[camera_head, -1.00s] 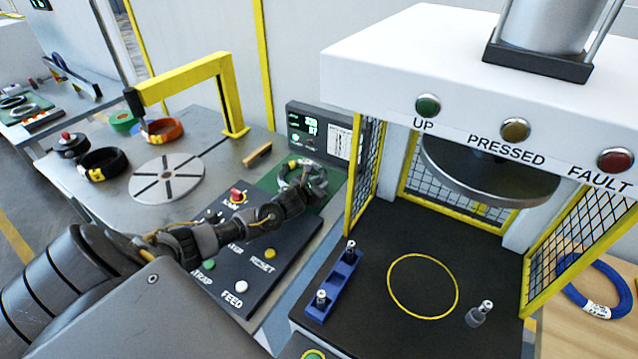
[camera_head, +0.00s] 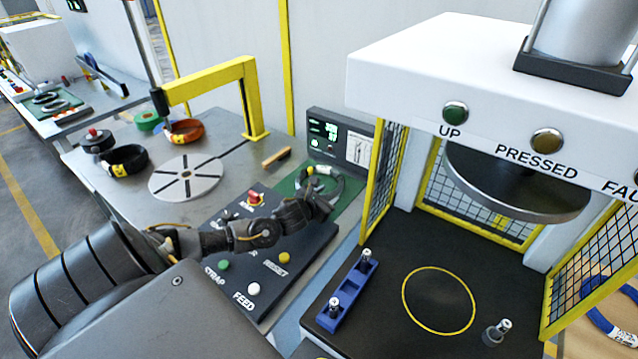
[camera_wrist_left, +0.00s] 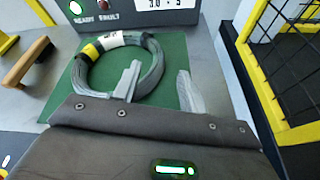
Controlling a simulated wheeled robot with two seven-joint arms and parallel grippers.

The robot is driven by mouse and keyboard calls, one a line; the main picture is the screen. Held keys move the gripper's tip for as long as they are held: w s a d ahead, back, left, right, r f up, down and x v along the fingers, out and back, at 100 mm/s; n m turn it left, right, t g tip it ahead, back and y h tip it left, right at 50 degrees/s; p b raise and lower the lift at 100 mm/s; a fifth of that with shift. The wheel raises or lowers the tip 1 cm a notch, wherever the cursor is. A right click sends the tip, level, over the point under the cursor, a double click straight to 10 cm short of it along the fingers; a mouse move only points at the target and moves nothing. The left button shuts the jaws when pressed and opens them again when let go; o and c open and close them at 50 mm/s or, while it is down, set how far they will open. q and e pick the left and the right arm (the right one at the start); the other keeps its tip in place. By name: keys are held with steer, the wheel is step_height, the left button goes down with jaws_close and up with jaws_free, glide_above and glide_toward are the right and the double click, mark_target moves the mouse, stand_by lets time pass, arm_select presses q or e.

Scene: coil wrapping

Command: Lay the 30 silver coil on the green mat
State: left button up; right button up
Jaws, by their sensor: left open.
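The silver coil (camera_head: 336,178) lies on the green mat (camera_head: 352,194) in front of the small display box. In the left wrist view the coil (camera_wrist_left: 88,88) is a grey ring with a yellow and white label on its far left side, resting on the green mat (camera_wrist_left: 178,60). My left gripper (camera_head: 326,198) is at the near right side of the coil. In the left wrist view my left gripper (camera_wrist_left: 158,88) has its fingers apart; the left finger overlaps the coil's right part, the right finger is over bare mat. My right gripper is not in view.
The display box (camera_head: 340,135) stands behind the mat. A control panel (camera_head: 270,255) with buttons lies under my left arm. The press's yellow mesh guard (camera_head: 384,180) rises close on the right. A wooden-handled tool (camera_head: 276,158) lies left of the mat.

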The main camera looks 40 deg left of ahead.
arm_select(q)
steer(key=v, duration=0.5)
steer(key=shift+b, duration=0.35)
